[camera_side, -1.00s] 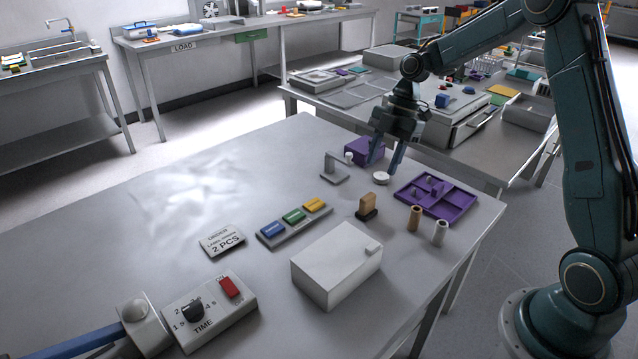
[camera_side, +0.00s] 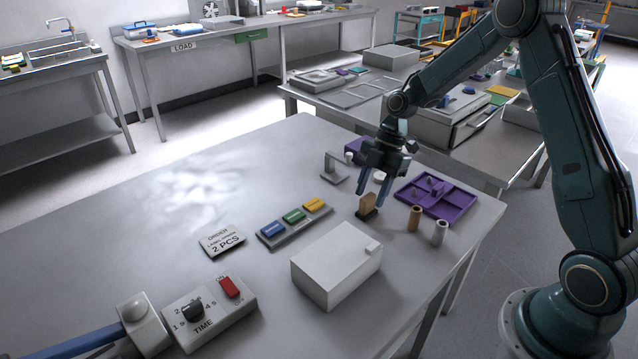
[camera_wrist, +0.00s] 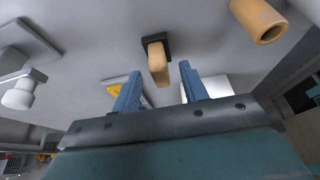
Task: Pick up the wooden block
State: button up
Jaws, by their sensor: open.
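The wooden block (camera_side: 367,203) is tan and stands upright in a small black base on the grey table. In the wrist view the block (camera_wrist: 158,62) shows ahead of and between the fingers, its base just behind it. My gripper (camera_side: 373,189) is open and empty, its blue fingers pointing down just above and around the top of the block. In the wrist view my gripper (camera_wrist: 158,84) has one finger on each side of the block's line. I cannot tell whether a finger touches it.
A purple divided tray (camera_side: 462,205), a tan cylinder (camera_side: 414,218) and a grey cylinder (camera_side: 440,232) stand right of the block. A white box (camera_side: 335,265) is in front. A grey stand (camera_side: 335,170) and a coloured button strip (camera_side: 293,216) lie to the left.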

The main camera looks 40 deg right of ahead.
aim_at(370, 195)
jog(key=shift+x, duration=1.5)
jog(key=shift+c, duration=0.2)
jog(key=c, duration=0.8)
